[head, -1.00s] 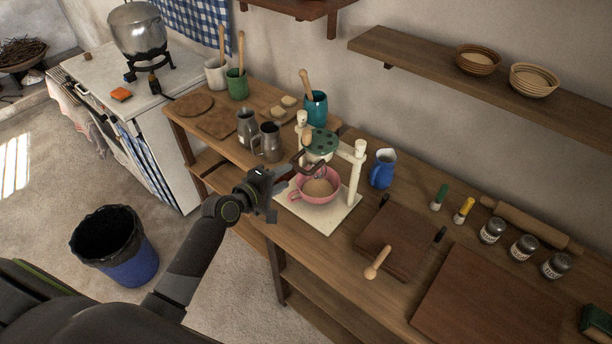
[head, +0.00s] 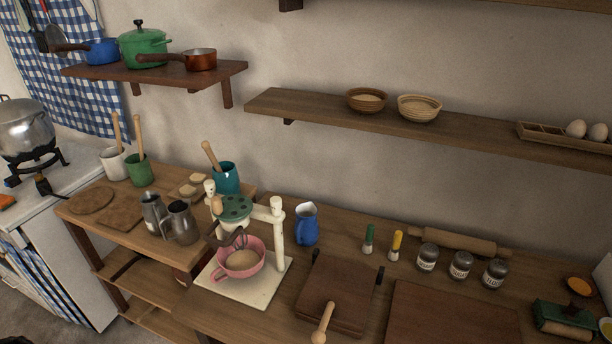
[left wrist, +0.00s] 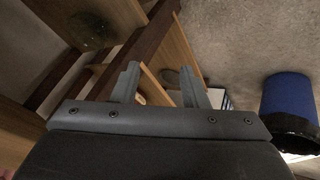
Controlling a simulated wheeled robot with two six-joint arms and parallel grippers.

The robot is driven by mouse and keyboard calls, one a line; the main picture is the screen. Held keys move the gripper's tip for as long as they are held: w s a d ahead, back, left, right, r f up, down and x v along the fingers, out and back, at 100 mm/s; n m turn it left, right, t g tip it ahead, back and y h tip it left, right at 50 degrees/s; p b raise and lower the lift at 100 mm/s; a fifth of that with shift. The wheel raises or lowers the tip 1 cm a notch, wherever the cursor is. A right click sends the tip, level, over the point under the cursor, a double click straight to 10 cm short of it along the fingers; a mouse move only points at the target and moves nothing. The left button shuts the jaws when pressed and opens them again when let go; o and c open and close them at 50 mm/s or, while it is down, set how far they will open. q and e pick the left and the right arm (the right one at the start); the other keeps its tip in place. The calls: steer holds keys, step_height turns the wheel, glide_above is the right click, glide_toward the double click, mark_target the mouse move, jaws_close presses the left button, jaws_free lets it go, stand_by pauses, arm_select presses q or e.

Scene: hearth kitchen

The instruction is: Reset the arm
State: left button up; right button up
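My left gripper (left wrist: 160,88) shows only in the left wrist view. Its two fingers stand apart with nothing between them, in front of the table's wooden legs and the floor. No arm shows in the head view now. My right gripper is in neither current view. A pink bowl (head: 232,272) with light contents stands on the white base of a hand-cranked mixer (head: 278,240) on the wooden table (head: 190,318).
A blue bin (left wrist: 288,98) stands on the floor (left wrist: 225,50). The table holds metal jugs (head: 180,224), a blue pitcher (head: 306,226), a press board (head: 338,290) and several jars (head: 460,265). Wall shelves (head: 300,108) hang above. The stove (head: 75,255) is at left.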

arm_select(q)
steer(key=s+f+m+g+b, duration=0.1)
steer(key=s+f+m+g, duration=0.1)
steer(key=s+f, duration=0.4)
steer(key=s+d+f+m+g+b, duration=0.1)
steer(key=s+f, duration=0.5)
steer(key=s, duration=0.7)
steer(key=s+d+f+m+g+b, duration=0.1)
steer(key=s+f+m+g+b, duration=0.1)
steer(key=s+f, duration=0.4)
steer(key=s+m+b, duration=0.1)
steer(key=s+m, duration=0.1)
steer(key=s, duration=0.2)
steer(key=shift+f+g+y, duration=0.3)
steer(key=shift+f+y, duration=0.1)
steer(key=shift+s, duration=0.1)
